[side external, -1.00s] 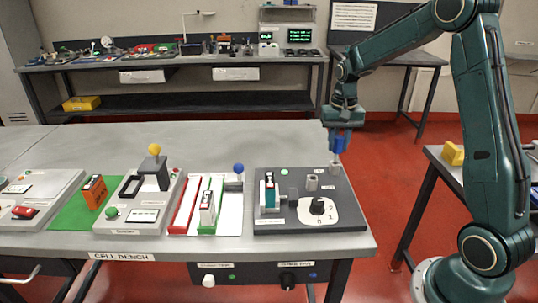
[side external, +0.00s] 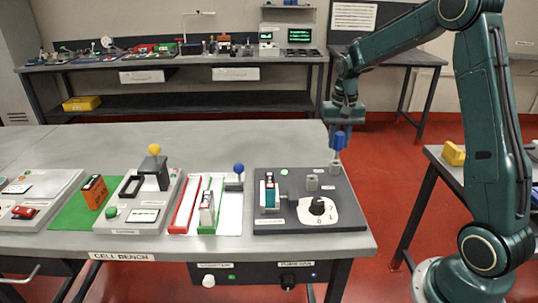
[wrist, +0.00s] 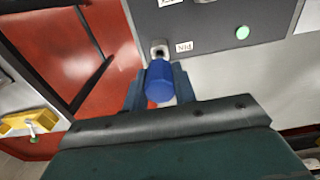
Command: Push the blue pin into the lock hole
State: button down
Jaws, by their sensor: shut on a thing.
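The blue pin (side external: 338,141) is upright between the fingers of my gripper (side external: 341,128). It hangs over the back right corner of the dark panel. In the wrist view, the pin's blue head (wrist: 158,84) sits between the two fingers of the gripper (wrist: 160,90), which is shut on it. The head hides the pin's lower end. A grey socket (wrist: 158,48) with a dark opening shows just beyond the head, beside a PIN label.
The dark panel (side external: 287,222) carries a teal-and-white block (side external: 270,192) at left and a black dial (side external: 317,206) on a white plate. A blue-knobbed lever (side external: 239,169) stands left of the panel. The bench surface (side external: 230,140) behind is clear.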

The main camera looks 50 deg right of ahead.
jog(key=shift+r, duration=0.15)
jog(key=shift+r, duration=2.4)
jog(key=a, duration=1)
jog(key=shift+w+a+r, duration=0.35)
jog(key=shift+f, duration=0.15)
jog(key=shift+f, duration=2.75)
jog(key=shift+f, duration=2.1)
